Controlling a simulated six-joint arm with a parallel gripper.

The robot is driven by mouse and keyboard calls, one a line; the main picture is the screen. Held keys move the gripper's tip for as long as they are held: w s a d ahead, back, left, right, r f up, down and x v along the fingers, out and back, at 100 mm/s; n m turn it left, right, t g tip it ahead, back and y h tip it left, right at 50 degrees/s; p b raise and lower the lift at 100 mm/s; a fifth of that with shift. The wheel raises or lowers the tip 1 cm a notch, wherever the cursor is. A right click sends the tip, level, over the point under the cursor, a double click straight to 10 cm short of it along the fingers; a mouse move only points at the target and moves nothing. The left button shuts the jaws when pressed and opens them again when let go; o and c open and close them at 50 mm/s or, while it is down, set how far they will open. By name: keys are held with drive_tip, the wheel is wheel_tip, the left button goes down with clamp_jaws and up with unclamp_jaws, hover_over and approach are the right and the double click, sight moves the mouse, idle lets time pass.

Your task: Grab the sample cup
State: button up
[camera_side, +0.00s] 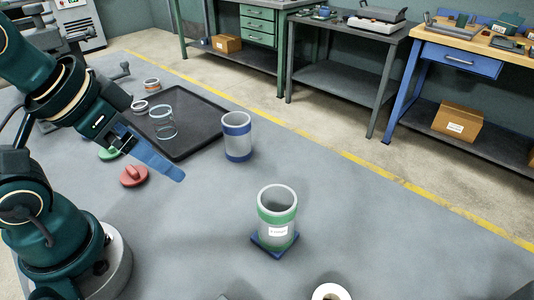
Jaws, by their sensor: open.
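A grey cup with green bands and a white label (277,218) stands upright on a small blue square base (268,247) near the middle front. The label's text is too small to read. A second grey cup with blue bands (237,139) stands upright behind it, by the tray's right corner. I cannot tell for certain which one is the sample cup. My gripper (166,166) is at the left, above the table, pointing down to the right. It is open, apart from both cups, and nothing shows between its fingers. One blue finger shows clearly; the other is mostly hidden.
A black tray (205,115) holds a clear glass vessel (162,122) and small rings. A red knobbed lid (134,177) and a green one (108,154) lie by my arm. A white ring-shaped item (331,292) is cut off at the bottom edge. The table's right side is clear.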

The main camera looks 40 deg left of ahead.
wheel_tip(320, 180, up, 5)
drive_tip(key=m+y, duration=1.2)
drive_tip(key=m, duration=1)
hover_over(161, 113)
drive_tip(key=s+d, duration=0.2)
drive_tip(key=d, duration=0.2)
drive_tip(key=shift+m, duration=0.6)
wheel_tip(161, 113, down, 15)
drive_tip(key=shift+w+r, duration=0.1)
drive_tip(key=shift+r, duration=0.1)
drive_tip(key=shift+f, duration=0.6)
drive_tip(key=shift+w+a+f, duration=0.1)
drive_tip(key=shift+a+f, duration=0.05)
drive_tip(key=shift+a, duration=0.1)
drive_tip(key=shift+x, duration=2.25)
